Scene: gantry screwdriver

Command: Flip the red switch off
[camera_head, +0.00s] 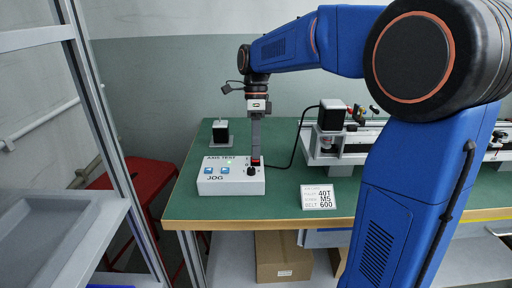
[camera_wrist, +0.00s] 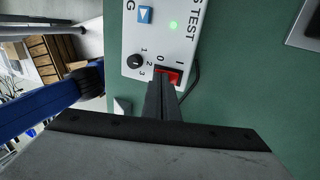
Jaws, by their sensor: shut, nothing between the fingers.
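The red switch (camera_wrist: 169,77) is set in the white axis test box (camera_wrist: 181,45), between the marks 0 and I. My gripper (camera_wrist: 160,85) is shut and empty, with its fingertips at the switch and covering part of it. I cannot tell whether they touch. In the head view the box (camera_head: 231,186) stands near the front edge of the green table, and my gripper (camera_head: 255,158) points down at the switch on its right side. A green lamp (camera_wrist: 173,25) on the box is lit. The rocker's tilt is hard to make out.
A black knob (camera_wrist: 135,61) and blue buttons (camera_head: 209,171) sit beside the switch. A black cable (camera_head: 293,152) runs from the box to the gantry (camera_head: 345,142) on the right. A label card (camera_head: 318,197) stands right of the box.

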